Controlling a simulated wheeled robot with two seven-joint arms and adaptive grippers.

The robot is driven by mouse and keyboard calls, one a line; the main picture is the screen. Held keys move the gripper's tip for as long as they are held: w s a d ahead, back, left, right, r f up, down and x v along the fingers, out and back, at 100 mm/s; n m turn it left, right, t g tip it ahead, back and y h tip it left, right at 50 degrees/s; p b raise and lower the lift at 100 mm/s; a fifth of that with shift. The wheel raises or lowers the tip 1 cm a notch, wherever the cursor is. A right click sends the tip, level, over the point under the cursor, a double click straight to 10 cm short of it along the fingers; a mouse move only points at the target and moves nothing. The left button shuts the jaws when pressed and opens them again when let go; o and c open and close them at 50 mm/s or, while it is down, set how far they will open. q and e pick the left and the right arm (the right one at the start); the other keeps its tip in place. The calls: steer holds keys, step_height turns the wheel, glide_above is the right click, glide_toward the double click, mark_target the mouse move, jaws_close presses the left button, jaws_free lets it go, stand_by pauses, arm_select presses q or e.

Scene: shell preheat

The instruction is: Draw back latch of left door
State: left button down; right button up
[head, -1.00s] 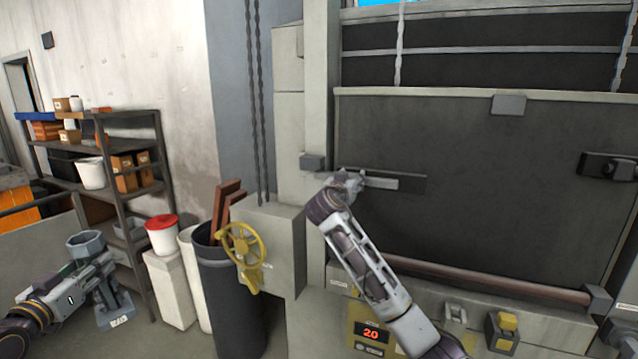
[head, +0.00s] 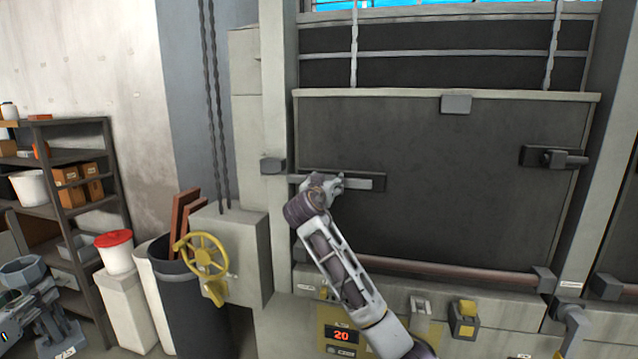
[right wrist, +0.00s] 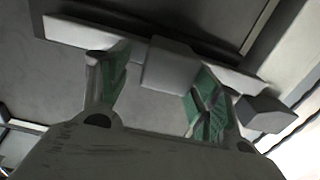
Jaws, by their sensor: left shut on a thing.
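The left door's latch (head: 366,182) is a pale sliding bar on a dark plate, at the left of the dark furnace door (head: 450,140). Its keeper block (head: 272,166) is on the frame to the left. My right gripper (head: 337,184) is at the bar. In the right wrist view, its green-padded fingers (right wrist: 158,92) stand apart on either side of the bar's square knob (right wrist: 170,66), with a gap at the left finger. My left gripper (head: 48,296), partly cut off at lower left, is shut on a grey piece with a hexagonal rim (head: 25,272).
Another latch (head: 556,158) is at the door's right side. A yellow handwheel (head: 205,255) on a grey box stands left of my right arm. A red-lit display (head: 342,336) and a yellow-topped switch (head: 464,312) are below the door. Shelves (head: 70,125) stand at far left.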

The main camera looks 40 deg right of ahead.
steer(key=shift+a, duration=0.2)
arm_select(q)
steer(key=shift+r, duration=0.1)
arm_select(e)
steer(key=v, duration=1.1)
steer(key=shift+s+a, duration=0.2)
steer(key=shift+s, duration=0.1)
stand_by(0.5)
